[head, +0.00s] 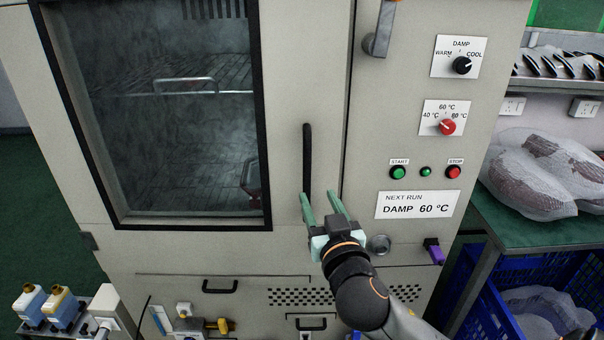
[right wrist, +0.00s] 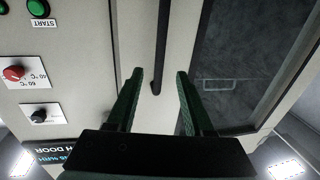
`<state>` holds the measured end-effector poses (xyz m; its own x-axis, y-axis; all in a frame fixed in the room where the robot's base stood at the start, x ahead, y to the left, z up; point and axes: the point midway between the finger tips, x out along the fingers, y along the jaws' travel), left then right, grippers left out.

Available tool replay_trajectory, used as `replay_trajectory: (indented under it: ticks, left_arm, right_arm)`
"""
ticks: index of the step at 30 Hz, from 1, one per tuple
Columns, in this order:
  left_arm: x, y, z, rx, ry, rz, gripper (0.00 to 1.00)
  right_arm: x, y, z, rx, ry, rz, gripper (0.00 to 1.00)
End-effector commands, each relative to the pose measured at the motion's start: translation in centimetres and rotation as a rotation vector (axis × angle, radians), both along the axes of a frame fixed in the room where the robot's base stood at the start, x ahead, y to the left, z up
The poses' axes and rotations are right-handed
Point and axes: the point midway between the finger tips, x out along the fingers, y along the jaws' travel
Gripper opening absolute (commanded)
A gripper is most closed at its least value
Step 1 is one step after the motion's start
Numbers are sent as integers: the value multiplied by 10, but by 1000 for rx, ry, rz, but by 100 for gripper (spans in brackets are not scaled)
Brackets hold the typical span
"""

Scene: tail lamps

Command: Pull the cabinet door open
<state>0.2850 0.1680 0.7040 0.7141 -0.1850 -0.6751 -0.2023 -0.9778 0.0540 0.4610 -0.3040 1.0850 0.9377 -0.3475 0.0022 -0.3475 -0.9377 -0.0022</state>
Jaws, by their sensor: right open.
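The cabinet door (head: 285,240) is pale, with a large dark window (head: 160,100) framed in black, and looks shut. Its handle (head: 307,155) is a black vertical bar near the door's right edge. My right gripper (head: 319,195) has green fingers, open and empty, close to the handle's lower end. In the right wrist view the handle (right wrist: 161,45) comes down from the top and its end shows between the two fingertips (right wrist: 160,72). I cannot tell whether the fingers reach around the bar in depth. My left gripper is out of view.
A control panel with a black knob (head: 462,65), a red knob (head: 447,127) and start and stop buttons is right of the door. A metal latch (head: 379,30) sits above. A green table (head: 530,240) and blue crate (head: 480,300) stand right; bottles (head: 62,307) stand lower left.

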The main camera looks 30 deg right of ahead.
Motion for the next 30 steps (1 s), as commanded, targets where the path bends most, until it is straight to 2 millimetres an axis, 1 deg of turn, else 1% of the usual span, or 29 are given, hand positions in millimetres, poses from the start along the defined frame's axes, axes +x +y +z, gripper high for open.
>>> replay_trajectory:
  ticks: [1, 9, 15, 21, 30]
  left_arm:
    - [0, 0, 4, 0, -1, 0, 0]
    - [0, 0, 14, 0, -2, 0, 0]
    - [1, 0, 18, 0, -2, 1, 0]
    - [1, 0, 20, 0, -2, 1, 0]
    - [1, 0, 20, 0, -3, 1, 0]
  right_arm:
    - [9, -4, 4, -4, -2, -2, 52]
    - [59, -22, 2, -4, 1, -1, 52]
    - [85, -31, 1, -3, 1, 1, 52]
    - [97, -36, 0, 0, 2, 2, 52]
    - [98, -36, -1, 0, 2, 2, 52]
